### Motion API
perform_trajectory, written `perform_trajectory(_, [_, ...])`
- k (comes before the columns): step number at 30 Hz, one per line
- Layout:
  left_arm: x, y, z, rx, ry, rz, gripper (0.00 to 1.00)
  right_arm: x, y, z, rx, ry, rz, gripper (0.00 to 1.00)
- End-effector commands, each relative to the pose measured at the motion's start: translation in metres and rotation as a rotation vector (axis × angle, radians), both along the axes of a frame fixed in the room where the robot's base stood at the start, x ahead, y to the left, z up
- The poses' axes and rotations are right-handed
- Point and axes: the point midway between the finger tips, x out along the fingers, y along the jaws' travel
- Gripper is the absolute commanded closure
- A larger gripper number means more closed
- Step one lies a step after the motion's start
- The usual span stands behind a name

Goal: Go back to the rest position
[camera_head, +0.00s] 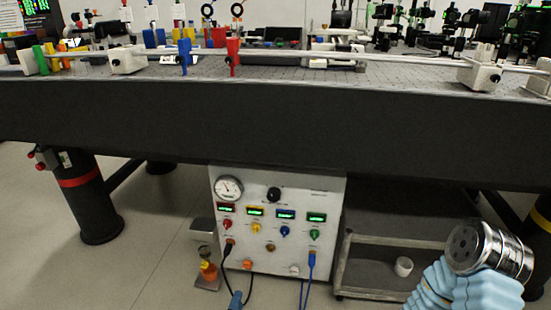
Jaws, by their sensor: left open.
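My left gripper (237,299) shows only as a small light-blue tip at the bottom edge, in front of the instrument box. It is open, and I see nothing held in it; most of it is cut off by the frame. A dark cable hangs from the box front down to this tip; I cannot tell if they touch. A light-blue ribbed part with a shiny metal cylinder at the lower right looks like my right arm. No fingers of my right gripper show.
A dark optical bench (270,125) with rails and mounts spans the view. Floor at left is clear.

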Motion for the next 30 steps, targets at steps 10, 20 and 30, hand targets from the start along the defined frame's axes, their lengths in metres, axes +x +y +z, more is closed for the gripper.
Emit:
perform_trajectory(10, [-0.117, -0.173, 0.074, 0.553, -0.347, -0.958, 0.38, -0.001, 0.003, 0.018, 0.004, 0.003, 0.006, 0.57])
perform_trajectory(20, [-0.289, -0.096, 0.061, 1.823, -1.45, -2.034, 0.38, -0.004, 0.01, 0.045, 0.013, 0.007, 0.016, 0.57])
perform_trajectory(30, [-0.245, -0.058, 0.104, -1.586, 1.45, 1.206, 0.38, -0.005, 0.012, 0.053, 0.017, 0.009, 0.021, 0.57])
